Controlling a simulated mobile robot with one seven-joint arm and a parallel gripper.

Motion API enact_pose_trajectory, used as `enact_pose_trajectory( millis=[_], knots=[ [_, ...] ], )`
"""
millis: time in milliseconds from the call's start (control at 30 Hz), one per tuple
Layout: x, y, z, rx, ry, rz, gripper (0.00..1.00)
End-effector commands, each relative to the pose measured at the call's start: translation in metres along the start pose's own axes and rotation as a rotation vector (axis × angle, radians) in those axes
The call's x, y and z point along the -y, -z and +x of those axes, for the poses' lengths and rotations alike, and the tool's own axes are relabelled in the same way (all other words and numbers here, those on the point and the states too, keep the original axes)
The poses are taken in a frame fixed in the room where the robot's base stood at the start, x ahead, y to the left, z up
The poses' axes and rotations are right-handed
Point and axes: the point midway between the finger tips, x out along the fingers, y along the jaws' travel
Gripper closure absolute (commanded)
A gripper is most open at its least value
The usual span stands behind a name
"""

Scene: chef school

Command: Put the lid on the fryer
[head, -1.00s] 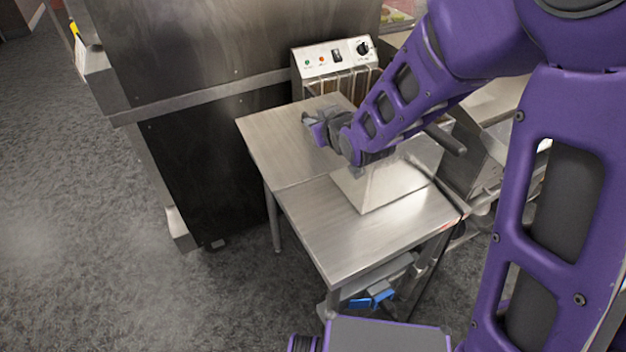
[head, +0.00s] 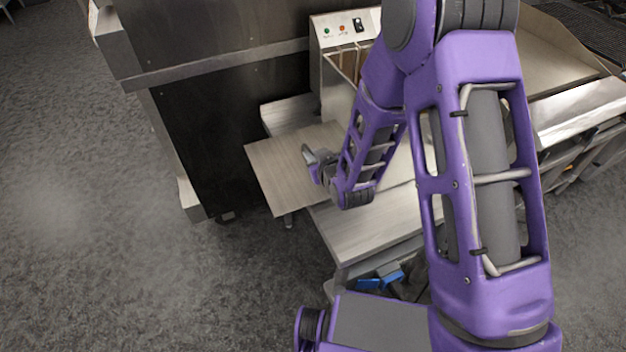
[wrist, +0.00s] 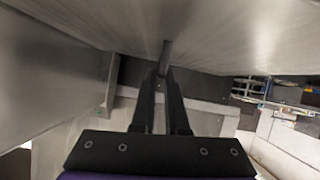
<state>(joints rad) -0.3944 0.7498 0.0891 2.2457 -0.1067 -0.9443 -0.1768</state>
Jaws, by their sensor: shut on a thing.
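The lid (head: 283,172) is a flat, brushed metal panel, held above the small steel table (head: 365,232) and jutting past its left edge. My gripper (head: 311,158) is at the lid's right part in the head view. In the wrist view, my gripper (wrist: 163,73) is shut on a thin bar-like handle, and the lid (wrist: 225,35) fills the upper part. My arm hides much of the fryer and of the table's right side.
A tall, dark steel appliance (head: 205,130) stands at the left, close to the lid. A flat-topped cooking unit (head: 560,60) is at the right. Blue items (head: 381,279) sit on the table's lower shelf. The floor (head: 80,230) at the left is clear.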

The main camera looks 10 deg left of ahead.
Motion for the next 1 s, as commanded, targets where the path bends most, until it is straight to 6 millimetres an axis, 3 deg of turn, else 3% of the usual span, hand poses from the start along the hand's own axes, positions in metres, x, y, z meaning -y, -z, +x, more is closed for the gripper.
enact_pose_trajectory(
  millis=[133,433,667,1000],
  knots=[
    [0.004,-0.030,0.016,0.000,0.000,0.000,1.00],
    [0.006,-0.050,0.027,-0.004,-0.001,-0.001,1.00],
    [0.010,-0.077,0.040,-0.002,0.000,-0.001,1.00],
    [0.010,-0.080,0.042,-0.004,-0.001,-0.001,1.00]
  ],
)
